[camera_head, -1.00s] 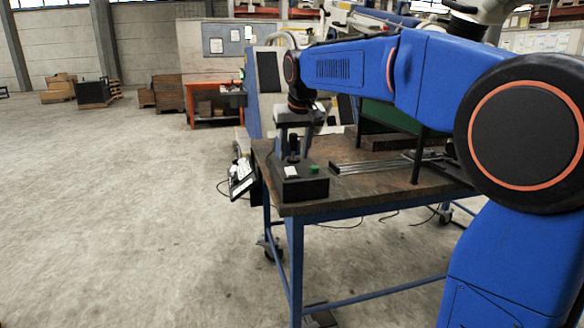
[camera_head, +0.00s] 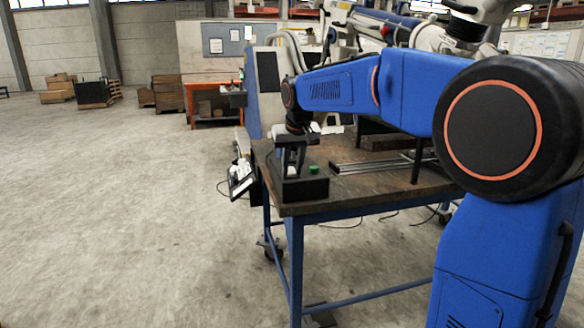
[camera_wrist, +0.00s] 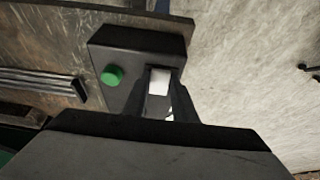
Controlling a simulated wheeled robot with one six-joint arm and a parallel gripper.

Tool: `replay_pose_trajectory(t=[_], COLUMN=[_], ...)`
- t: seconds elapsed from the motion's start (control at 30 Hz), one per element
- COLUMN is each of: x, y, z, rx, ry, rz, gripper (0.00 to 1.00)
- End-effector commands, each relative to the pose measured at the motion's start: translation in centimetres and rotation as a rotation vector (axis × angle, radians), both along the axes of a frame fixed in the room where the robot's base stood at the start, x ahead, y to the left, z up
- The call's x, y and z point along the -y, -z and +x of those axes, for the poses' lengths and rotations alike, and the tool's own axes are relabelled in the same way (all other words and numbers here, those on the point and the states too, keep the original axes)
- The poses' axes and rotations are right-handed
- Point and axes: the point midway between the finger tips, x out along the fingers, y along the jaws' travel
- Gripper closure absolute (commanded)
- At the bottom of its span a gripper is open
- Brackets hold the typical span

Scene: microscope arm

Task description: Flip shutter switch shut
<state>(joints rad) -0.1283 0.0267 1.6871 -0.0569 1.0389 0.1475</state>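A black box (camera_head: 305,188) sits on the near left corner of the workbench. On its top are a green round button (camera_head: 313,169) and a small white switch (camera_head: 291,171). In the wrist view, the box (camera_wrist: 140,42) shows the green button (camera_wrist: 113,75) left of the white switch (camera_wrist: 159,80). My gripper (camera_head: 291,165) points down over the switch, its two dark fingers apart. In the wrist view, my gripper (camera_wrist: 161,88) has the switch between its fingers, which partly hide it. I cannot tell whether they touch it or which way the switch is tilted.
The workbench (camera_head: 365,187) has metal rails (camera_head: 375,166) lying right of the box. A dark upright post (camera_head: 417,160) stands farther right. A tablet-like panel (camera_head: 241,183) hangs off the bench's left side. The floor to the left is open.

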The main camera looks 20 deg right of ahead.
Motion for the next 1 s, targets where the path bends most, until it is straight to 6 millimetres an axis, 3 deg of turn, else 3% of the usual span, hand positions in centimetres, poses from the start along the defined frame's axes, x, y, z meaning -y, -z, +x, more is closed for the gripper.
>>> replay_pose_trajectory(t=[0.27, 1.0], x=[0.0, 0.0], y=[-0.1, -0.6], z=[0.2, 1.4], rx=[-0.036, -0.395], ry=[0.001, 0.000], rz=[0.000, 0.000], gripper=[0.97, 0.97])
